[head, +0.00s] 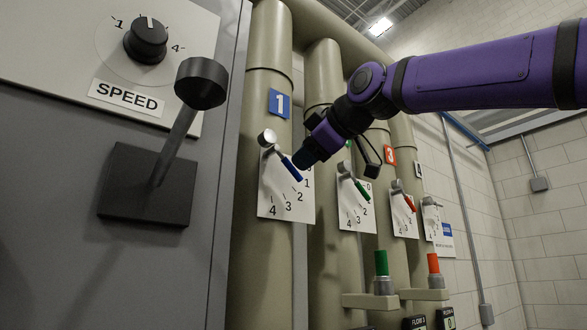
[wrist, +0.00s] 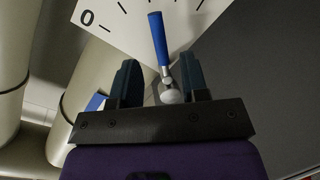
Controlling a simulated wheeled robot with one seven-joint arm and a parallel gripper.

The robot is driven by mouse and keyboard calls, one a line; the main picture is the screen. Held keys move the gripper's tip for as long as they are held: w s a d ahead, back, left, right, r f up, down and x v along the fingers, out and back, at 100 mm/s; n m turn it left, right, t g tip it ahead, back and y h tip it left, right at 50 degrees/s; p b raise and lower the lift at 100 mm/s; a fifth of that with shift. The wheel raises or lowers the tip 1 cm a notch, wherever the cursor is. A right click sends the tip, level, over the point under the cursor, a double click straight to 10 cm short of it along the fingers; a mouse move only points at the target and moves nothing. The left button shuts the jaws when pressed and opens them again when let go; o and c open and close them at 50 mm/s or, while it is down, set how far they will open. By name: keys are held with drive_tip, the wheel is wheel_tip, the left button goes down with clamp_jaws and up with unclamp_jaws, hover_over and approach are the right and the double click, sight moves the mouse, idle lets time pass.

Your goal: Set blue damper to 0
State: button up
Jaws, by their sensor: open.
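The blue damper lever (head: 291,170) is a metal arm with a blue grip, pivoting at the upper left of a white dial plate (head: 266,195) on the pipe marked 1. It points down-right, about towards the 1–2 part of the scale. My gripper (head: 303,158) is at the lever, its dark fingers close to the blue grip. In the wrist view my gripper (wrist: 158,60) is open, one finger on each side of the lever (wrist: 157,35), with gaps. The blue end extends beyond the fingertips, and the 0 mark lies to its left. My gripper hides the upper right of the dial in the head view.
Similar dials with a green lever (head: 361,190) and red lever (head: 409,203) are on pipes to the right. A grey cabinet with a black-knobbed lever (head: 201,83) and SPEED dial (head: 146,40) stands left. Green (head: 381,263) and orange (head: 433,263) handles are below.

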sight(291, 172)
drive_tip(key=x, duration=0.5)
drive_tip(key=shift+w+a, duration=0.2)
drive_tip(key=shift+w, duration=0.05)
clamp_jaws()
